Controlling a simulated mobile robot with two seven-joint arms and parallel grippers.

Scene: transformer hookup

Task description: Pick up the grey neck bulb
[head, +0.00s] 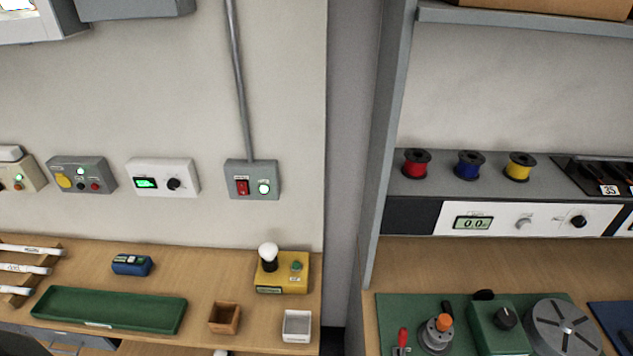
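A bulb (268,249) with a white globe stands upright in a dark holder on the yellow box (296,278) on the left bench. The colour of its neck cannot be made out. A small white rounded thing (221,352) is cut off by the bottom edge of the view; I cannot tell what it is. No other bulb is clear to see. Neither of my grippers is in view.
On the left bench (205,268) are a green tray (108,325), a brown box (225,333), a white box (297,340) and a blue device (132,264). A grey post (385,150) and a gap separate it from the right bench, which holds tools and a green mat.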

